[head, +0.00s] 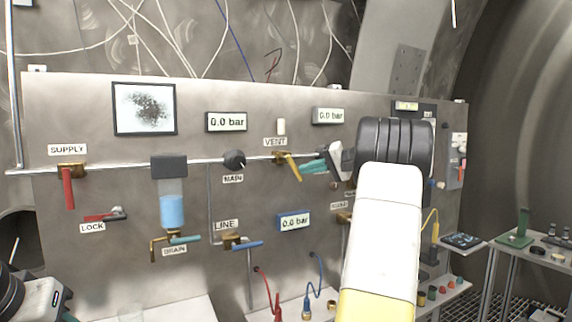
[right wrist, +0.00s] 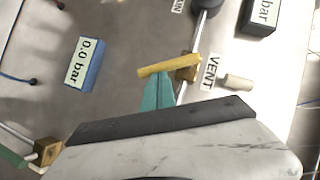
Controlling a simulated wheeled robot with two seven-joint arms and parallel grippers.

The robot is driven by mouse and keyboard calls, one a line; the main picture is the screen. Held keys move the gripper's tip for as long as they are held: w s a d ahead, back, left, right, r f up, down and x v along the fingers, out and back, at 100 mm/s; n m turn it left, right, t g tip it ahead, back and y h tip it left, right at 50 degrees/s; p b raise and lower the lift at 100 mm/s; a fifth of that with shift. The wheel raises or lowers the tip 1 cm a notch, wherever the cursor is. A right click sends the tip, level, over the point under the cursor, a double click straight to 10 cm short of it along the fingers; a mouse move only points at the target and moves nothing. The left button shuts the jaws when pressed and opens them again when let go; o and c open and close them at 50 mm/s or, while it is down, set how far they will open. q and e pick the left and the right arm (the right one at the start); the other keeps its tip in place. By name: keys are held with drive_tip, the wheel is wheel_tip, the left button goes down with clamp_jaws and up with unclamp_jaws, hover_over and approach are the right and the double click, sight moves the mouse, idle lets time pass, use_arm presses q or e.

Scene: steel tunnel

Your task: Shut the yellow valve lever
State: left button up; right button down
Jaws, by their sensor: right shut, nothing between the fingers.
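The yellow valve lever (head: 293,169) sits on a brass valve under the VENT label, on the pipe across the panel. It slants down and to the right, at an angle to the pipe. In the right wrist view the lever (right wrist: 165,67) runs leftward from its brass body. My right gripper (head: 305,168) is shut and empty, its teal fingers just right of the lever. In the right wrist view the fingertips (right wrist: 161,76) meet the lever's edge; I cannot tell if they touch.
A red SUPPLY lever (head: 68,188), a blue LINE lever (head: 246,245) and a dark MAIN knob (head: 234,160) are on the same panel. A gauge (head: 329,116) reading 0.0 bar is above right. My right arm hides part of the panel's right side.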

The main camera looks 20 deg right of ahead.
drive_tip(key=f+m+y, duration=0.1)
drive_tip(key=a+f+m+t+y, duration=0.1)
drive_tip(key=shift+a+m, duration=0.2)
drive_tip(key=shift+m, duration=0.2)
drive_tip(key=shift+a+f+m+t+y, duration=0.2)
drive_tip(key=shift+a+m+t+y, duration=0.1)
drive_tip(key=shift+a+m+t, duration=0.4)
drive_tip(key=shift+d, duration=0.2)
